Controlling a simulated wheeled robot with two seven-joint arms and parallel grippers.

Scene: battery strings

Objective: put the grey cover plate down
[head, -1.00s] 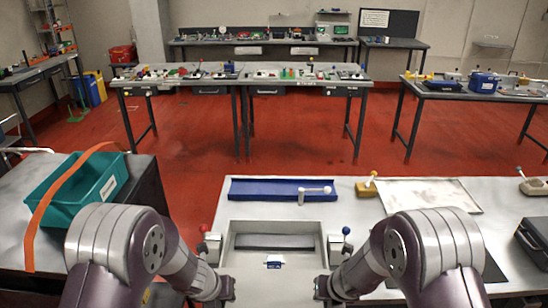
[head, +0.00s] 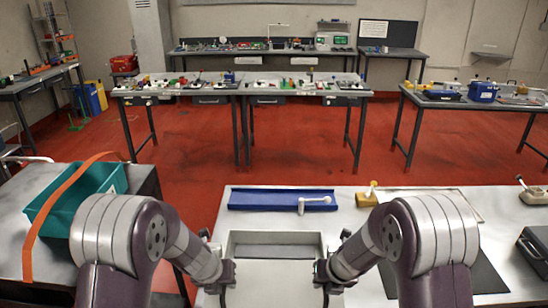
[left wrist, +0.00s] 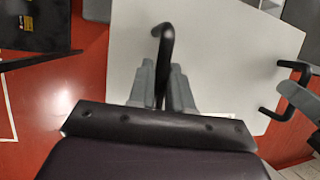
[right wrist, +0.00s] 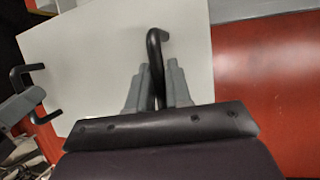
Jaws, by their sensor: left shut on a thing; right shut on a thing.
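The grey cover plate is a flat pale sheet with a black bar handle at each side; it fills much of the left wrist view (left wrist: 225,50) and the right wrist view (right wrist: 95,60). In the head view it appears as the pale grey area (head: 275,284) between my grippers. My left gripper (left wrist: 163,78) is shut on one black handle (left wrist: 166,38). My right gripper (right wrist: 158,80) is shut on the other handle (right wrist: 153,42). A grey open-topped housing (head: 275,237) lies just beyond the plate; its near part is hidden. I cannot tell the plate's height above it.
A blue tray (head: 262,200) with a white tool (head: 315,201) lies behind the housing. A yellow block (head: 367,197) stands to the right. A teal bin (head: 75,190) with an orange strap stands on the left cart. A black mat (head: 470,272) lies at right.

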